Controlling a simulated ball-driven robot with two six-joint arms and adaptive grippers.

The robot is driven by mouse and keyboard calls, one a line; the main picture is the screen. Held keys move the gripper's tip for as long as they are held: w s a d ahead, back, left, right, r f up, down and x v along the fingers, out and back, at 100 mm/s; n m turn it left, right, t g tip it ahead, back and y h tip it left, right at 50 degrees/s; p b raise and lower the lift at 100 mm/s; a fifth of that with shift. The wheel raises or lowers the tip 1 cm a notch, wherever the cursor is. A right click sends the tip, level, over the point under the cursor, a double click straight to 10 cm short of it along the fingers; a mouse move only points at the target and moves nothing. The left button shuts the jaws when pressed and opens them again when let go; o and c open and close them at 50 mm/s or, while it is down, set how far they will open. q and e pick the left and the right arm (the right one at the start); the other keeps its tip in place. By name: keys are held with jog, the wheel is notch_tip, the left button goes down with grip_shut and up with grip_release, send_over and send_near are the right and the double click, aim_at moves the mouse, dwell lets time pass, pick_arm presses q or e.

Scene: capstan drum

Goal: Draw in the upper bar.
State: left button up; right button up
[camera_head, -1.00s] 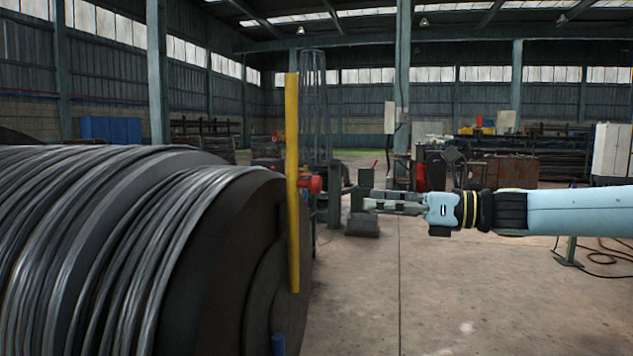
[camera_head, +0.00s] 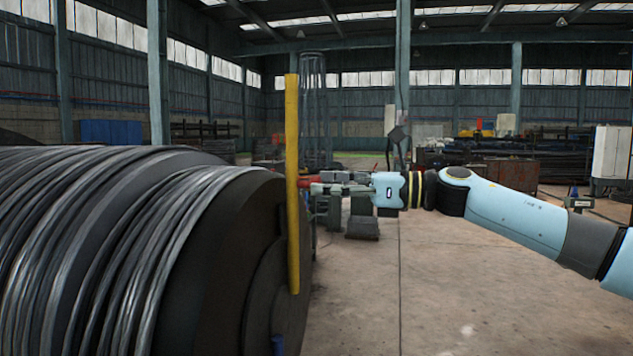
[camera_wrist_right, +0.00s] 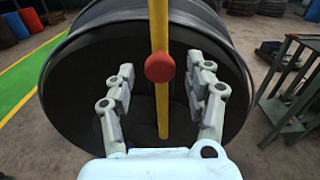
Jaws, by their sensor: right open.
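A long yellow bar (camera_head: 292,200) stands upright against the end face of the large dark drum (camera_head: 245,265), which is wound with wire. In the right wrist view the yellow bar (camera_wrist_right: 161,25) carries a round red knob (camera_wrist_right: 159,68). My right gripper (camera_head: 314,183) comes in from the right, close beside the bar around its mid-height. Its fingers are open and empty. In the wrist view, the knob and bar show between the two fingers; whether the fingers reach around the knob I cannot tell. My left gripper is not in view.
A short blue piece (camera_head: 278,345) shows low at the drum's face. A grey-green metal stand (camera_wrist_right: 290,90) is on the right in the wrist view. The concrete floor (camera_head: 450,290) right of the drum is open.

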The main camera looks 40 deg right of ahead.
jog(key=shift+p+x, duration=0.35)
jog(key=shift+x, duration=0.9)
jog(key=shift+c, duration=0.4)
grip_shut()
